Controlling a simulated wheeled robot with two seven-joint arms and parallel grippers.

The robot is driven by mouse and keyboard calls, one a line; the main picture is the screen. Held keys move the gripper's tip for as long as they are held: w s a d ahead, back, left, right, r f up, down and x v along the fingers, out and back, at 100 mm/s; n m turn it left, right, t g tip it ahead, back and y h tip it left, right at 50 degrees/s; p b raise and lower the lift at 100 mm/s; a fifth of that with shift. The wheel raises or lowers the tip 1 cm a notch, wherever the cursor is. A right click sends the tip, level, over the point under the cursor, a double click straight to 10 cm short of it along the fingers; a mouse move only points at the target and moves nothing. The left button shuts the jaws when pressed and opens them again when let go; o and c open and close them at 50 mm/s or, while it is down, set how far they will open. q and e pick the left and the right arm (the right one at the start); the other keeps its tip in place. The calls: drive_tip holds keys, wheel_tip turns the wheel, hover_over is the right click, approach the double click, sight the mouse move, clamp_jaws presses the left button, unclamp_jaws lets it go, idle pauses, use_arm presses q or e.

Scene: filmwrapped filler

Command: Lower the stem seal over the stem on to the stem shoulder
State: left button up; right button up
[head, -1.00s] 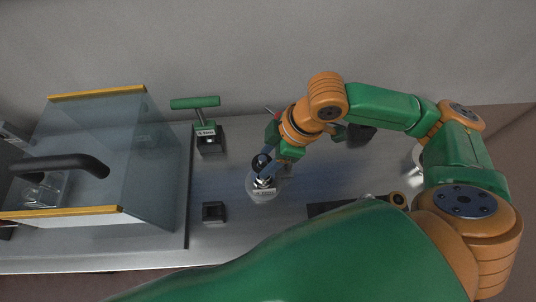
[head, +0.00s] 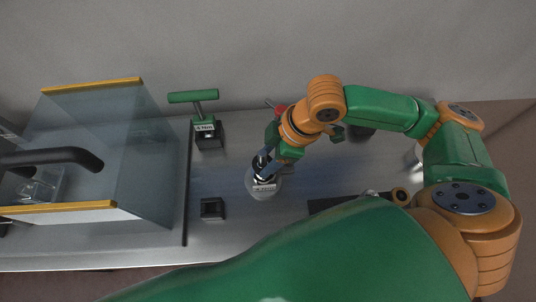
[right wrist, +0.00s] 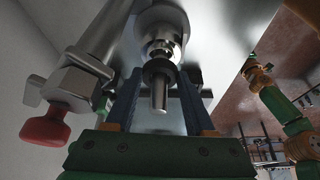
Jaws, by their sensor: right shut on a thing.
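My right gripper (head: 266,168) is over the clear, labelled round body (head: 265,187) in the head view. In the right wrist view its two blue fingers (right wrist: 160,105) are shut on the black stem seal (right wrist: 158,67), a dark ring. The shiny metal stem (right wrist: 160,97) shows through the ring, its end pointing toward the camera, so the seal appears to be around the stem. Metal parts of the stem shoulder (right wrist: 160,46) show just behind the ring; whether the seal touches them I cannot tell. My left gripper is not in view.
A green T-handled tool (head: 205,115) stands in a black holder at the back. A small black square block (head: 212,208) is left of the body. A clear-walled cabinet (head: 90,150) fills the left. A red-knobbed metal fitting (right wrist: 50,122) is close beside the gripper.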

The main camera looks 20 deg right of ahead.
drive_tip(key=shift+f, duration=0.5)
drive_tip(key=o, duration=1.4)
drive_tip(key=shift+r, duration=0.1)
drive_tip(key=v, duration=0.7)
